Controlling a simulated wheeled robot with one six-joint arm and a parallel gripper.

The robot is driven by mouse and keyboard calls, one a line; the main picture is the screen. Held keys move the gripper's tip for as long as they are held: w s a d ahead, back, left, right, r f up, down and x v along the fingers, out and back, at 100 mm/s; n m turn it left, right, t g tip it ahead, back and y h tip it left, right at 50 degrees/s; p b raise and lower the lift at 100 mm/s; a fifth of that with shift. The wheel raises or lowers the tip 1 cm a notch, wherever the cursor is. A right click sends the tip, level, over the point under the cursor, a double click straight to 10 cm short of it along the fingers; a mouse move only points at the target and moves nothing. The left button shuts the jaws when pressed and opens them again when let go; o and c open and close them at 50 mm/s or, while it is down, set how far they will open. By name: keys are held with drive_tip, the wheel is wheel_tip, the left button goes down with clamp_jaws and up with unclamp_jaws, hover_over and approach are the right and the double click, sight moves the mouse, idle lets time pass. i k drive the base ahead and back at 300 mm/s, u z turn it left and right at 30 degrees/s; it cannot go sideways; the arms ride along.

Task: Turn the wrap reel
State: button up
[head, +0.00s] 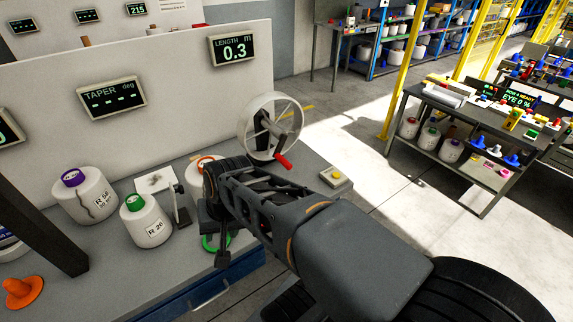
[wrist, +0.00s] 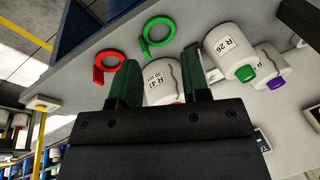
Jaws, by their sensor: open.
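The wrap reel (head: 270,125) is a pale wheel with dark inner parts, mounted at the right end of the bench in the head view. The length display (head: 234,48) above reads 0.3 m. My gripper (head: 216,235) is to the left of and nearer than the reel, apart from it, above the bench. In the wrist view its two fingers (wrist: 160,85) are spread, with a white bobbin (wrist: 163,92) seen beyond and between them. The reel does not show in the wrist view.
White bobbins with a purple top (head: 86,196) and a green top (head: 146,222) stand left on the bench. A green ring (wrist: 158,36) and a red ring (wrist: 106,68) lie on it. A yellow button box (head: 337,178) is at the right edge. An orange cone (head: 22,291) is front left.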

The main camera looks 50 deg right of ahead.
sight(281, 135)
drive_tip(key=z, duration=2.05)
drive_tip(key=k, duration=0.65)
drive_tip(key=u, duration=1)
drive_tip(key=i, duration=0.45)
drive_tip(key=z, duration=0.15)
